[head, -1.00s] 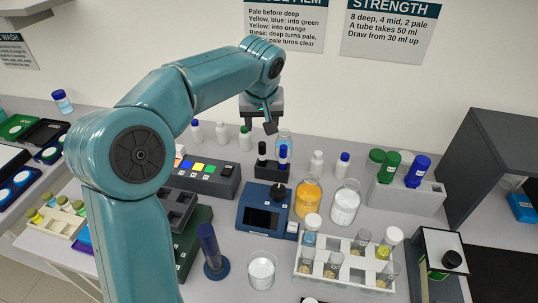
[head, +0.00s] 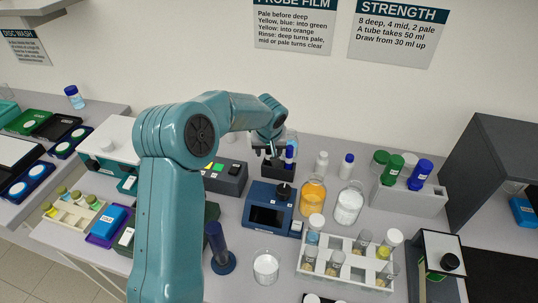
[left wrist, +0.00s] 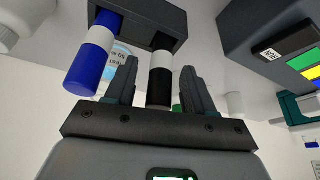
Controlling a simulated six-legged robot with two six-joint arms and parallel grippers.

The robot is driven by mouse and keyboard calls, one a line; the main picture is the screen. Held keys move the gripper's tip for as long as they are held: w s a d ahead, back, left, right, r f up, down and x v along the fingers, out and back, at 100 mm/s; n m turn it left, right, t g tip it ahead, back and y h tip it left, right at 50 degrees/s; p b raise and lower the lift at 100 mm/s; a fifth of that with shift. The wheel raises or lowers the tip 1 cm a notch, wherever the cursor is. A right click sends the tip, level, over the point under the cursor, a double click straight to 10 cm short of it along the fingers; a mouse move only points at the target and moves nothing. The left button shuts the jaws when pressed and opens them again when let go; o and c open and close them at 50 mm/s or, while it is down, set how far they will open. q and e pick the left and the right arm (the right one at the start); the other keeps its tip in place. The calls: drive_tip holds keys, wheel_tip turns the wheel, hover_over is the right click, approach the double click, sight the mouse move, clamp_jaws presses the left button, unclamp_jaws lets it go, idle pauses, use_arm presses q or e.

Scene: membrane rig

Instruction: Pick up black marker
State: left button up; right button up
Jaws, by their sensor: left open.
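The black marker, with a white band, stands in a dark holder (head: 272,172). In the left wrist view the black marker (left wrist: 160,88) lies between the two fingers of my left gripper (left wrist: 159,68), with gaps on both sides. My left gripper (head: 271,152) is open and sits over the holder, hiding most of the black marker in the head view. A blue marker (head: 289,157) with a white band stands beside it in the same holder; in the left wrist view this blue marker (left wrist: 92,55) is just outside the left finger. My right gripper is not in view.
A blue device (head: 266,215) stands in front of the holder, and a grey box with coloured buttons (head: 226,180) to its left. An orange bottle (head: 313,192) and white bottles (head: 321,164) stand close on the right. A white tube rack (head: 345,268) is nearer.

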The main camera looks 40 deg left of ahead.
use_arm(q)
drive_tip(key=shift+f, duration=0.15)
drive_tip(key=shift+f, duration=0.1)
drive_tip(key=c, duration=0.9)
drive_tip(key=shift+w+r, duration=0.1)
drive_tip(key=shift+r, duration=0.1)
wheel_tip(320, 180, up, 20)
drive_tip(key=shift+f, duration=0.2)
